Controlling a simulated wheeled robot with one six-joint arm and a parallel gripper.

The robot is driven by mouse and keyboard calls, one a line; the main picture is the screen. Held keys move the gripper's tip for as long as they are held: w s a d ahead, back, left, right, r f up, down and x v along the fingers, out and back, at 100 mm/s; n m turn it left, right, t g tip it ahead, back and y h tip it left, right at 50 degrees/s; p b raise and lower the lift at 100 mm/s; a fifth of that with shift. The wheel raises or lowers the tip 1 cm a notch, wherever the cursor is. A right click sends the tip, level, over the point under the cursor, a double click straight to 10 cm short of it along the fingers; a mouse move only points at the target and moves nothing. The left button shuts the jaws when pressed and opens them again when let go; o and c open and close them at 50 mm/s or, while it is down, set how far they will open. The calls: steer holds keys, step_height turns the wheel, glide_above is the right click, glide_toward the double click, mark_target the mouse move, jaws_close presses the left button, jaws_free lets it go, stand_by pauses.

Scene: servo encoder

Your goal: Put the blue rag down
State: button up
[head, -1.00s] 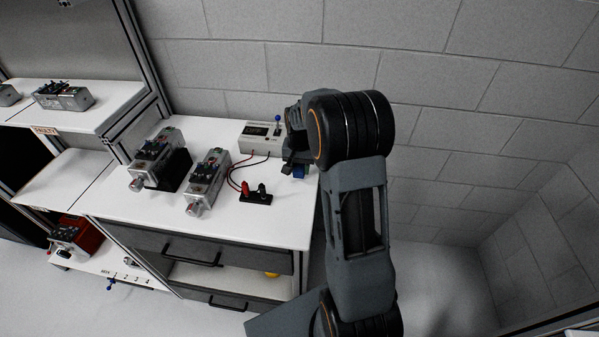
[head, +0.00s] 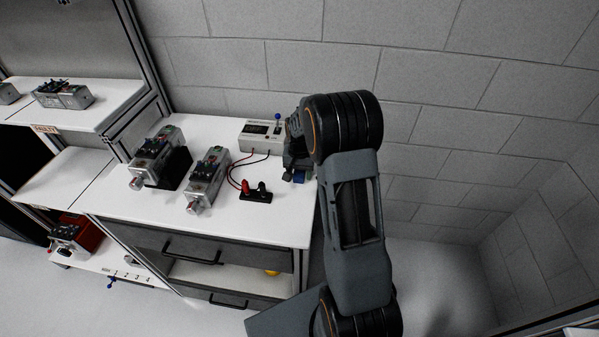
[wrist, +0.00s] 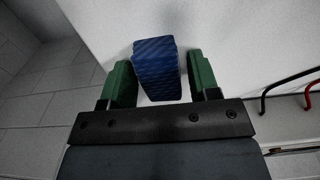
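The blue rag (wrist: 157,72) is a small folded, patterned block in the wrist view, against the white worktop. It lies between the two green fingers of my gripper (wrist: 160,75), with a narrow gap visible on each side. The gripper is open around the rag. My arm hides part of that area in the head view.
The white worktop (head: 265,225) carries a meter box (head: 262,137), a black block with red and black terminals (head: 256,193) and two servo units (head: 207,180). The worktop's right edge is close to my gripper. A wall stands behind. Red and black wires show in the wrist view.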

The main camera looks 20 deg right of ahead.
mark_target(299, 172)
steer(key=shift+o, duration=0.6)
steer(key=shift+r, duration=0.1)
steer(key=shift+r, duration=0.25)
step_height(299, 172, up, 11)
steer(key=s+a+r+n+t, duration=0.2)
steer(key=s+a, duration=0.3)
steer(key=s, duration=0.5)
steer(key=s+a+r+n+t, duration=0.2)
steer(key=s+a+r+n, duration=0.1)
steer(key=s, duration=0.7)
steer(key=shift+s+a+n+b, duration=0.35)
steer(key=shift+a+n, duration=0.55)
steer(key=shift+a, duration=0.2)
steer(key=shift+o, duration=0.5)
steer(key=shift+r, duration=0.1)
